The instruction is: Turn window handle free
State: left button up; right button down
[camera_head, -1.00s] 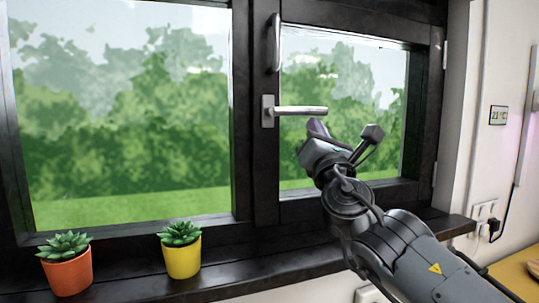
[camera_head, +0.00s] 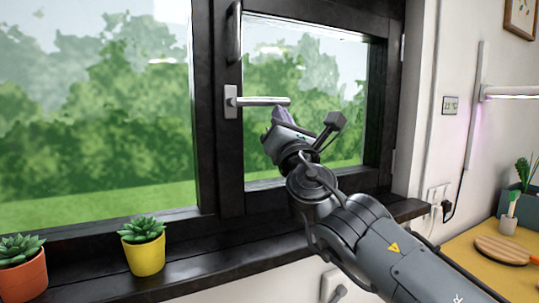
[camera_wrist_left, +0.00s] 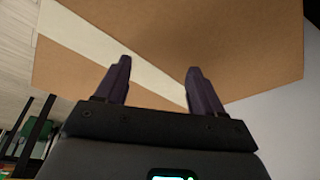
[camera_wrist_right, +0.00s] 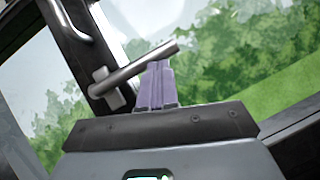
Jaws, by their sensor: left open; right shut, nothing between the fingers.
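The silver window handle (camera_head: 262,101) lies horizontal on the dark window frame, its lever pointing right from its base plate. It also shows in the right wrist view (camera_wrist_right: 132,70), running slanted beyond my fingers. My right gripper (camera_head: 279,114) is shut and empty, just below the free end of the lever. In the right wrist view its purple fingertips (camera_wrist_right: 158,66) are together and overlap the lever's end; I cannot tell whether they touch it. My left gripper (camera_wrist_left: 157,75) is open and empty, seen only in the left wrist view, facing a brown, cardboard-like surface with a pale stripe (camera_wrist_left: 200,40).
The window sash (camera_head: 229,160) appears closed. A second, vertical grip (camera_head: 234,32) is above the handle. A yellow pot (camera_head: 146,255) and an orange pot (camera_head: 24,277) with succulents stand on the dark sill (camera_head: 205,265). A yellow table (camera_head: 480,262) is at right.

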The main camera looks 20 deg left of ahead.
pick_arm(q)
jog(key=shift+d+f+b, duration=0.15)
jog(key=shift+f+b, duration=0.55)
jog(key=shift+f, duration=0.1)
pick_arm(e)
jog(key=v, duration=1.1)
jog(key=shift+s+f, duration=0.25)
jog(key=shift+s, duration=0.05)
